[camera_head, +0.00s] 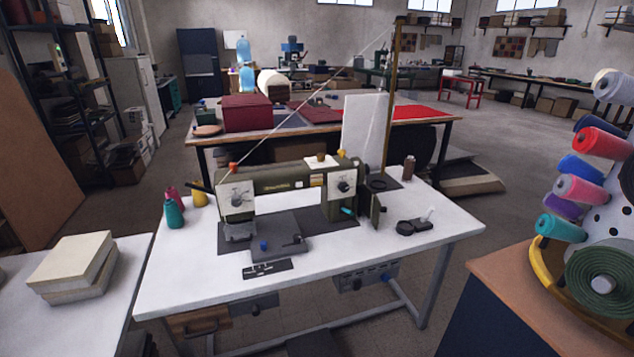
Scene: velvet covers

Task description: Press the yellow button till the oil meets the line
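A dark green sewing machine (282,181) stands on a white-topped table (178,274) in the middle of the view. A small orange-yellow piece (341,153) sits on top of its right end; I cannot tell whether it is the yellow button. A small orange-red piece (233,167) sits on top of its left end. No oil level or line can be made out at this size. Neither of my grippers is in view.
Thread spools, including a teal one (174,214), stand left of the machine. Small black items (413,227) lie to its right. Pale stacked blocks (72,265) rest on the left table. Coloured rolls (582,188) crowd the right side. The white table's front left is clear.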

